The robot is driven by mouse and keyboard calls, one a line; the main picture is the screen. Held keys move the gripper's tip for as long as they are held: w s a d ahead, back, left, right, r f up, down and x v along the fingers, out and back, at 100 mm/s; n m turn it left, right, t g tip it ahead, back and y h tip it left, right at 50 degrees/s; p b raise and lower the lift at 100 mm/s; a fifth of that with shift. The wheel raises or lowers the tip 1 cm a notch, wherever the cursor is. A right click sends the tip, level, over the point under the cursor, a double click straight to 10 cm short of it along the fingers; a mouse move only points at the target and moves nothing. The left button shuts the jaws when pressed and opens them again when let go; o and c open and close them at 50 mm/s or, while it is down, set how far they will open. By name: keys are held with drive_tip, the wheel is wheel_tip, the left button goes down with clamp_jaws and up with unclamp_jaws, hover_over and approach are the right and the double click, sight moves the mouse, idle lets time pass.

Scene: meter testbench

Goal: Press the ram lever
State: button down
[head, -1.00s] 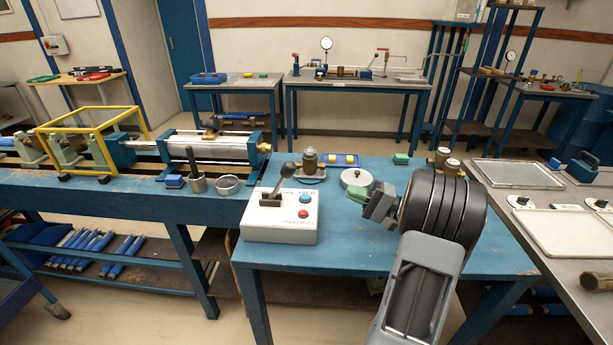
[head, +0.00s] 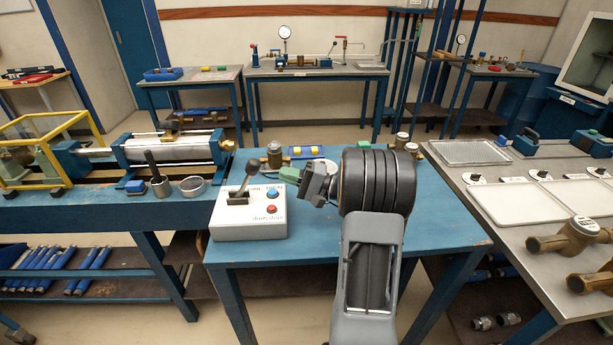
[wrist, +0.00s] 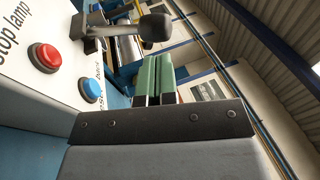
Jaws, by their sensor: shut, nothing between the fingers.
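The ram lever (head: 252,168) stands on a white control box (head: 232,228) at the front left corner of the blue table. It has a black knob and leans to the upper right. Its knob shows large at the top of the wrist view (wrist: 155,27). The box also bears a blue button (head: 271,193) and a red button (head: 271,209). My gripper (head: 289,175) is shut and empty, with green fingertips that show side by side in the wrist view (wrist: 154,77). It is to the right of the lever, with a small visible gap between them.
Brass fittings (head: 274,155) and a yellow-and-blue item (head: 306,152) stand at the back of the blue table (head: 290,245). A steel cylinder rig (head: 175,148) is at the left. A metal bench (head: 500,210) with trays and brass meters is at the right.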

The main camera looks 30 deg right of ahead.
sight(247, 181)
drive_tip(key=shift+p+x, duration=0.55)
drive_tip(key=shift+x, duration=1.9)
